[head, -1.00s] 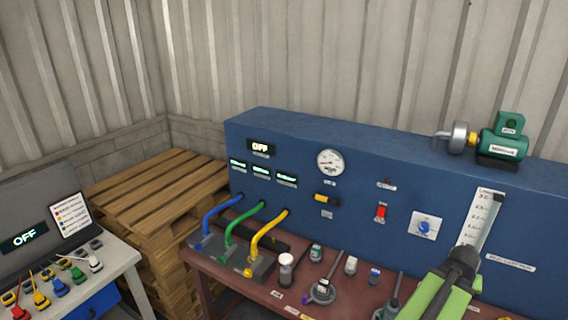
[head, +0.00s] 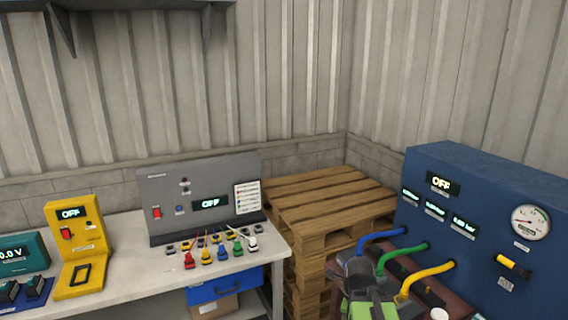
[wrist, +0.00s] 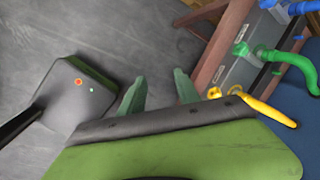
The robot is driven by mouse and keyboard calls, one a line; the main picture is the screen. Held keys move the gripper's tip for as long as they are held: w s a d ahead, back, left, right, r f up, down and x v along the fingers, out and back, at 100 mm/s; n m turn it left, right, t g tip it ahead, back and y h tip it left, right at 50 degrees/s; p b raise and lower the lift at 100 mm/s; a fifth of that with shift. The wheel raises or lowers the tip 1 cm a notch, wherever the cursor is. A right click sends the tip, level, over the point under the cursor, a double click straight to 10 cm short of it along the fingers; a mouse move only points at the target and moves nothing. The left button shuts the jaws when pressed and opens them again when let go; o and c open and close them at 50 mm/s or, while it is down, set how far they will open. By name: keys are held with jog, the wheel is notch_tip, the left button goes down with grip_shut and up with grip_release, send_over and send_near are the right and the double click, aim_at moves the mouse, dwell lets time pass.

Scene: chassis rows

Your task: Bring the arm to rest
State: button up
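My arm (head: 368,303) shows at the bottom right of the head view, green and black, in front of the red-brown bench with the blue panel. In the wrist view my gripper (wrist: 160,84) has two greenish fingers apart, with bare grey floor visible between them. It is empty. The fingertips cannot be made out in the head view.
A blue panel (head: 473,190) with blue, green and yellow hoses stands at right. A wooden pallet stack (head: 325,195) fills the corner. At left a white bench (head: 125,255) holds a grey panel (head: 165,190), a yellow unit (head: 88,240) and several coloured plugs.

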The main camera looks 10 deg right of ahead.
jog(key=s+a+n+g, duration=0.1)
jog(key=a+n, duration=0.5)
jog(key=n, duration=0.6)
jog(key=s+a+f+n+g+y, duration=0.1)
jog(key=s+a+n, duration=0.2)
jog(key=a+n, duration=0.4)
jog(key=n, duration=0.5)
jog(key=shift+s+f+n+g, duration=0.25)
jog(key=shift+s+n+g, duration=0.1)
jog(key=shift+n+g, duration=0.05)
jog(key=shift+d, duration=0.1)
